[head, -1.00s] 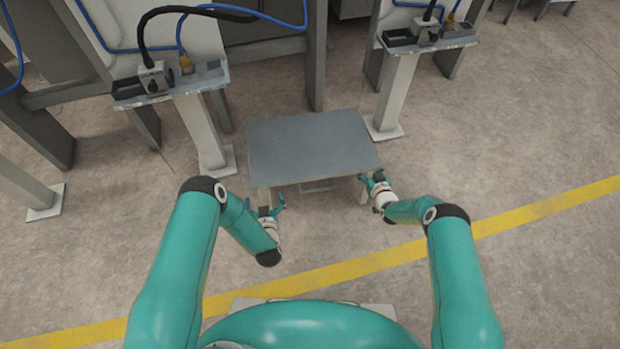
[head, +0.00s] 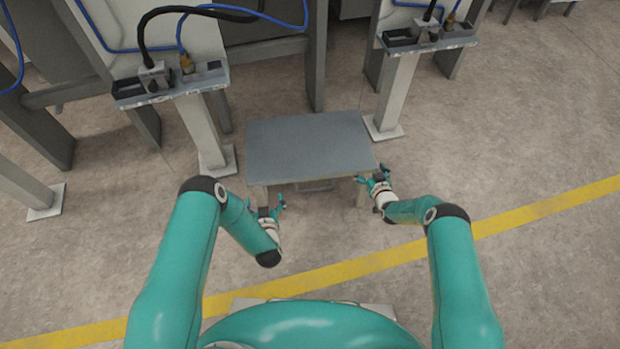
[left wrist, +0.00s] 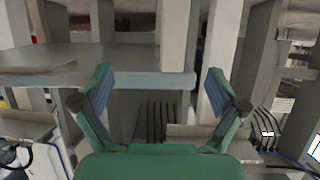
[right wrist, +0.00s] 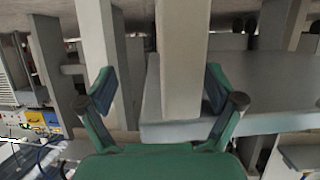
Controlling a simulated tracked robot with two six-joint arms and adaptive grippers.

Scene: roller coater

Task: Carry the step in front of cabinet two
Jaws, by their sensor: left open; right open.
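The step (head: 310,143), a grey-topped platform on light legs, stands on the floor ahead of me, between two light posts of the machine row. My left gripper (head: 267,207) is open at the near left leg, just below the top. In the left wrist view a leg (left wrist: 178,40) shows between and beyond its fingers, with the step's top at the left. My right gripper (head: 374,178) is open at the near right corner. In the right wrist view a leg (right wrist: 182,60) stands between its fingers. I cannot tell whether either gripper touches. No number marks cabinet two.
A left post (head: 202,130) and a right post (head: 397,92) carry small trays with black hoses, flanking the step. Dark grey frames stand behind. A yellow floor line (head: 330,268) runs between me and the step. Floor to the right is clear.

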